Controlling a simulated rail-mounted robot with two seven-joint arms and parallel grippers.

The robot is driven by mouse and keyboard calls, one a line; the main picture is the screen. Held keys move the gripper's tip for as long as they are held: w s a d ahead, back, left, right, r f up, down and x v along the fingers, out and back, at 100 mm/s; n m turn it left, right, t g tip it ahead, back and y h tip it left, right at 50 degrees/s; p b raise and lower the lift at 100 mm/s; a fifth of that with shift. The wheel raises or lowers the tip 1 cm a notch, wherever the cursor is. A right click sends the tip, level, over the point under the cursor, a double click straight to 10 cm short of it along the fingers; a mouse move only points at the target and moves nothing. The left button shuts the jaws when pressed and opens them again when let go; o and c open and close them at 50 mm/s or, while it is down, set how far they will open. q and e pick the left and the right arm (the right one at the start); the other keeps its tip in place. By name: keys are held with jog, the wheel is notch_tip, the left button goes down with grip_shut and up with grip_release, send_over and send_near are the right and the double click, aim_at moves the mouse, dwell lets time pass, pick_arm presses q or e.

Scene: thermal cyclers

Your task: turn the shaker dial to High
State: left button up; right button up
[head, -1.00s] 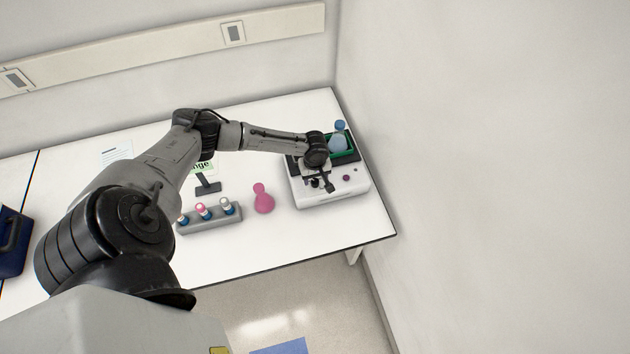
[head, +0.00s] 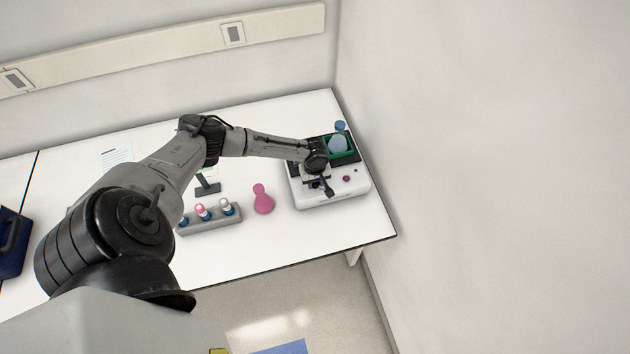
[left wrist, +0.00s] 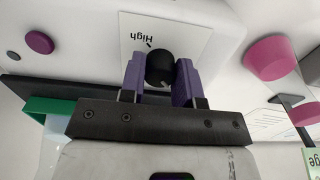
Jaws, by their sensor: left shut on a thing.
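The shaker (head: 335,199) is a white box with a dark top at the right end of the table. Its black dial (left wrist: 159,68) shows in the left wrist view on a white label, with the word "High" (left wrist: 149,34) upside down beside it. A short dark mark lies between the word and the dial. I cannot clearly tell which way the dial points. My left gripper (left wrist: 160,80) is shut on the dial, with one purple finger on each side. In the head view, my left gripper (head: 327,189) covers the dial at the shaker's front. My right gripper is out of view.
A green tray (head: 351,152) with a blue flask (head: 338,144) sits on the shaker. A purple knob (head: 346,179) is right of the gripper. A pink flask (head: 263,200) and a grey tube rack (head: 213,221) stand to the left. The wall is close at right.

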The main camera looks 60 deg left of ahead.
pick_arm(q)
jog(key=shift+c, duration=1.4)
jog(key=shift+r+m+p, duration=0.15)
jog(key=shift+m+p, duration=0.85)
jog(key=shift+p, duration=0.05)
jog(key=m+p, duration=0.1)
jog(key=m, duration=0.1)
jog(key=shift+m, duration=0.3)
jog(key=m+p, duration=0.1)
jog(key=m, duration=0.4)
jog(key=shift+m, duration=0.3)
jog(key=m, duration=1)
jog(key=shift+m, duration=0.4)
jog(key=m, duration=0.2)
jog(key=m+b, duration=0.1)
jog(key=m, duration=0.1)
jog(key=shift+f+m, duration=0.2)
jog(key=shift+m, duration=0.1)
jog(key=m+b, duration=0.1)
jog(key=m, duration=0.2)
jog(key=shift+m, duration=0.3)
jog(key=m+b, duration=0.1)
jog(key=m, duration=0.2)
jog(key=shift+r+m+b, duration=0.1)
jog(key=shift+m+b, duration=0.35)
jog(key=shift+m, duration=1.55)
